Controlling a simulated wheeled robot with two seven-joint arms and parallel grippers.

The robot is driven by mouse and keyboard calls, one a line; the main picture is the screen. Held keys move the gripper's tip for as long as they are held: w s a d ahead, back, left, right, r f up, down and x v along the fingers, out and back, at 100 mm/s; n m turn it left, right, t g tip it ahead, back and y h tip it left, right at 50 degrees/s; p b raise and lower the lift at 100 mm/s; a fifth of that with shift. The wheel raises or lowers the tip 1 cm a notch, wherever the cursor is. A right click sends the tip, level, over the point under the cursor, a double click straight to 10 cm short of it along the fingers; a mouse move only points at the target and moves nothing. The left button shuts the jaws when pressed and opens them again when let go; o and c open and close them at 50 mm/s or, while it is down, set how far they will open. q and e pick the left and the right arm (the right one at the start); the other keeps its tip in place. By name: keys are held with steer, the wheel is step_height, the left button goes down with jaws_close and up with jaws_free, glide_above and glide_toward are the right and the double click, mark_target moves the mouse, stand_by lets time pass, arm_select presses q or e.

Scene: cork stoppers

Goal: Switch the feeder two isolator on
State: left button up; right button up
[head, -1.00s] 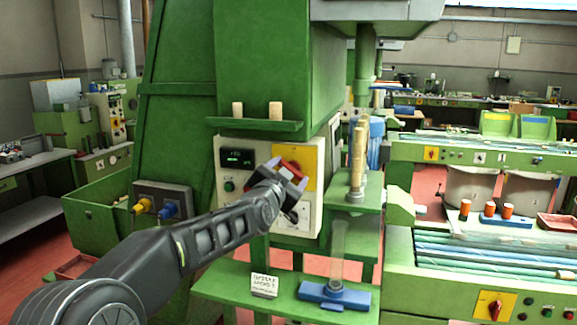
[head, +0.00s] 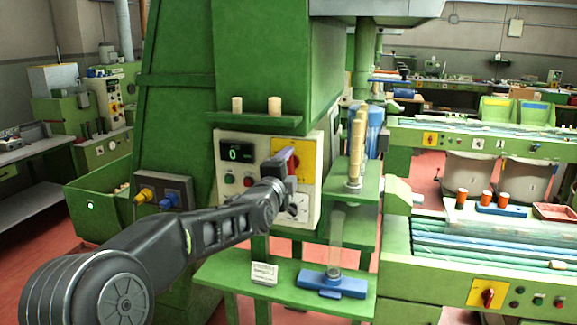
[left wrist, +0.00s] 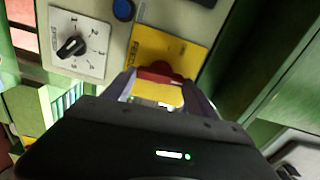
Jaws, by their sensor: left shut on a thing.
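The isolator is a red rotary handle (head: 293,160) on a yellow plate (head: 306,174), at the upper right of the cream control panel (head: 228,205). My left gripper (head: 288,162) is shut on the red handle and covers part of it. In the left wrist view the handle (left wrist: 159,71) sits between the two fingers (left wrist: 160,90), in front of the yellow plate (left wrist: 165,42). The plate's lettering is partly hidden. The panel's display (head: 237,153) shows a green 0. My right gripper is not in view.
A black selector knob on a white numbered dial (left wrist: 72,46) and a blue button (left wrist: 123,9) are close by on the panel. A green shelf (head: 257,119) with two corks overhangs it.

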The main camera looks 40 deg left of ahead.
arm_select(q)
steer(key=shift+m, duration=0.6)
steer(key=shift+f, duration=0.1)
steer(key=o, duration=1.4)
steer(key=shift+c, duration=0.2)
steer(key=b+v, duration=0.1)
steer(key=v, duration=0.7)
steer(key=shift+b, duration=0.35)
steer(key=shift+w, duration=0.15)
